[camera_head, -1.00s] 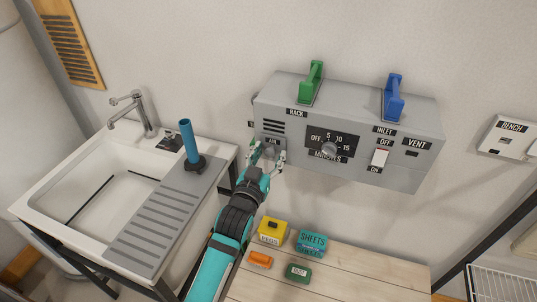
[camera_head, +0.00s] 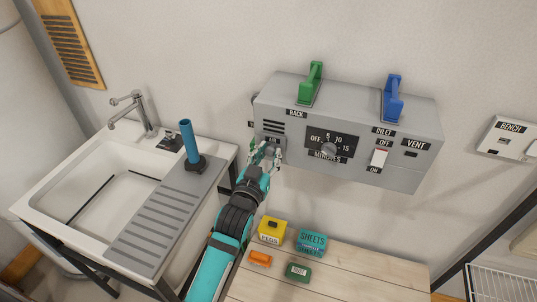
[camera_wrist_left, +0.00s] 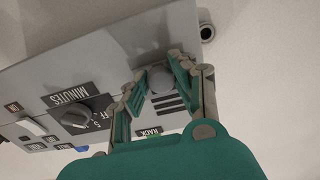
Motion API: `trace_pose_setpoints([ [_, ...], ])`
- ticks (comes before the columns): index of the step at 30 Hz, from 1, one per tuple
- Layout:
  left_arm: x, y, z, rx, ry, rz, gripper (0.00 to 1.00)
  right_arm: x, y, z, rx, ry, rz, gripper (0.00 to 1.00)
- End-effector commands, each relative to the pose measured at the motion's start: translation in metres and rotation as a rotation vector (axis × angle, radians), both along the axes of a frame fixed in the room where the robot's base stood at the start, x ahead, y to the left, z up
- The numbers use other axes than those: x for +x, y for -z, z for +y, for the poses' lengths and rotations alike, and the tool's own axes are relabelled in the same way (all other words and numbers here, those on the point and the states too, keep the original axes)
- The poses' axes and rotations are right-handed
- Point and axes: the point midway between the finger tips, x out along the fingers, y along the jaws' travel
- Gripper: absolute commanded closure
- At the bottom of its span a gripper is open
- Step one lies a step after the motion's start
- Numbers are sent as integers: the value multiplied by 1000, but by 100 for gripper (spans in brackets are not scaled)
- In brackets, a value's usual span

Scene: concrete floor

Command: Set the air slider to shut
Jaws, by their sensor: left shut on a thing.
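The grey control box (camera_head: 350,110) hangs on the wall, with black vent slots at its left end. The air slider's round grey knob (camera_wrist_left: 160,78) shows in the left wrist view, beside those slots. My left gripper (camera_head: 265,152) is at the lower left of the box front, and its fingers hide the knob in the head view. In the left wrist view the left gripper (camera_wrist_left: 158,70) has a fingertip on either side of the knob and is shut on it. The small label there is partly covered, so I cannot read the slider's setting. My right gripper is out of view.
A timer dial (camera_head: 328,149) and an inlet switch (camera_head: 379,158) sit right of the gripper. Green (camera_head: 311,83) and blue (camera_head: 393,98) handles stand on top. A wooden table (camera_head: 350,285) with small boxes lies below. A sink (camera_head: 95,200) is at left.

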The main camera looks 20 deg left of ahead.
Motion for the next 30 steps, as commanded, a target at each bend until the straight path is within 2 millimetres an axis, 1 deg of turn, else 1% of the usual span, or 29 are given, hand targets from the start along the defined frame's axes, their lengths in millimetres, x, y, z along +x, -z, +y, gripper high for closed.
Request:
trace_pose_setpoints([
  [1, 0, -13, 0, 0, -1, -1, 100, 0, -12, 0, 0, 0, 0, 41],
  [3, 0, -24, 0, 0, -1, -1, 100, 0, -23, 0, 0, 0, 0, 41],
  [6, 0, -41, 0, 0, -1, -1, 100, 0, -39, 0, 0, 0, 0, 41],
  [9, 0, -51, 0, 0, -1, 0, 100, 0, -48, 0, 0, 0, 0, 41],
  [19, 1, -52, 0, 0, -1, -8, 100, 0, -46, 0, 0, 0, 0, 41],
  [20, 1, -52, 0, 0, -1, -9, 71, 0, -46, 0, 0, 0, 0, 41],
  [21, 1, -52, 0, 0, -1, -9, 66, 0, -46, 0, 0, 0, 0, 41],
  [25, 1, -51, 0, 0, -1, -5, 49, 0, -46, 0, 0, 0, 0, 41],
  [30, 1, -50, 0, 0, -1, -3, 49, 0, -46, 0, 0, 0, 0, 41],
])
